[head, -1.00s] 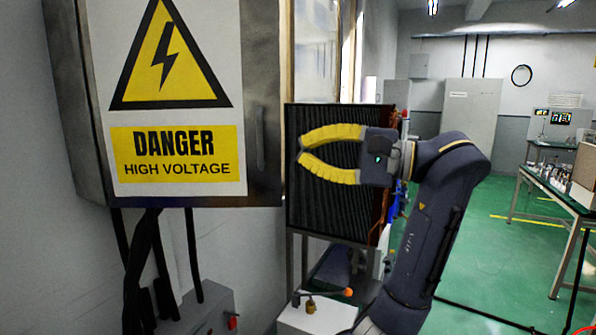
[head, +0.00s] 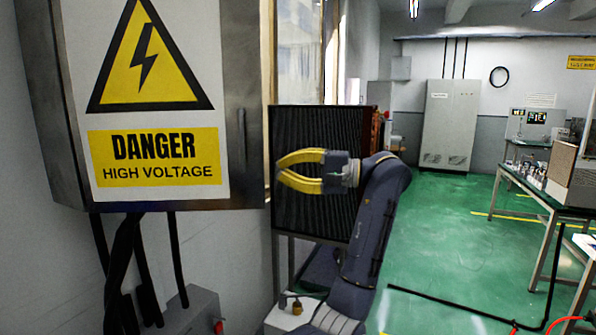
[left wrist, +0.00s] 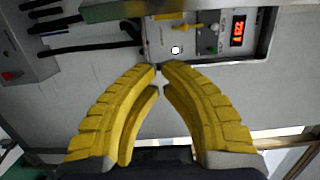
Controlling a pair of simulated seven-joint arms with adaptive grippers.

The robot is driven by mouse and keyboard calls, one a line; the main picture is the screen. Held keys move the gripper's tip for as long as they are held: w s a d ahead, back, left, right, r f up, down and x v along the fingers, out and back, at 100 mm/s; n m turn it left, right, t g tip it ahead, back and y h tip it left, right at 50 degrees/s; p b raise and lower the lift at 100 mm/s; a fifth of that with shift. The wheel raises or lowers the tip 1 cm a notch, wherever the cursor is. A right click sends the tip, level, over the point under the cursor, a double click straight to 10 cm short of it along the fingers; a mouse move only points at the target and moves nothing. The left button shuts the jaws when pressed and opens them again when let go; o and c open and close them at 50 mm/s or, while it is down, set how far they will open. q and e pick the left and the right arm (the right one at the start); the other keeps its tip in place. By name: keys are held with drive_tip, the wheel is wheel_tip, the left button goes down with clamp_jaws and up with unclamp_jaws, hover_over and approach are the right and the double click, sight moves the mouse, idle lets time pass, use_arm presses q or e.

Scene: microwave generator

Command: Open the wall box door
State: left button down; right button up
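The wall box (head: 236,62) fills the upper left of the head view. Its door carries a yellow "DANGER HIGH VOLTAGE" sign (head: 154,158) and looks closed. A dark vertical handle (head: 242,138) sits near the door's right edge. My left gripper (head: 279,170) is right of the handle and apart from it, in front of a dark ribbed panel. Its yellow fingers point left, with tips together and nothing visible between them. In the left wrist view, its fingertips (left wrist: 159,68) also nearly meet. My right gripper is not in view.
Black cables (head: 145,260) drop from the box to a grey switch box (head: 193,312) below. The ribbed panel (head: 315,125) stands behind my gripper. A control panel with a red display (left wrist: 238,30) shows in the left wrist view. Green floor (head: 440,225) lies open at right.

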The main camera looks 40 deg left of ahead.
use_arm(q)
drive_tip(key=s, duration=0.2)
drive_tip(key=s+a, duration=0.1)
drive_tip(key=s, duration=0.2)
drive_tip(key=shift+a, duration=0.15)
idle(0.6)
